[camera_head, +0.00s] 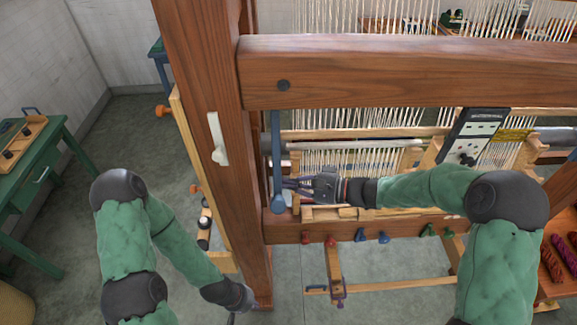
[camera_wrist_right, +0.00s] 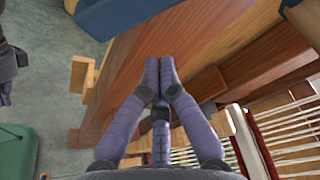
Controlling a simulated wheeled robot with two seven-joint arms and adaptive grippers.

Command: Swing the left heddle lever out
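A blue lever (camera_head: 277,150), which I take as the left heddle lever, hangs down along the inner side of the loom's left post, with a wider end at the bottom. My right gripper (camera_head: 290,188) points left, its fingertips right beside that lower end. In the right wrist view its purple fingers (camera_wrist_right: 158,75) are drawn together with nothing visible between them. A large blue part (camera_wrist_right: 135,12), likely the lever, lies past the fingertips there; contact cannot be told. My left gripper (camera_head: 243,305) is low by the post's foot, partly cut off and dark.
The wooden post (camera_head: 205,90) and crossbeam (camera_head: 400,70) frame the loom. A white handle (camera_head: 217,140) is on the post's face. Coloured knobs (camera_head: 362,235) line the lower rail.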

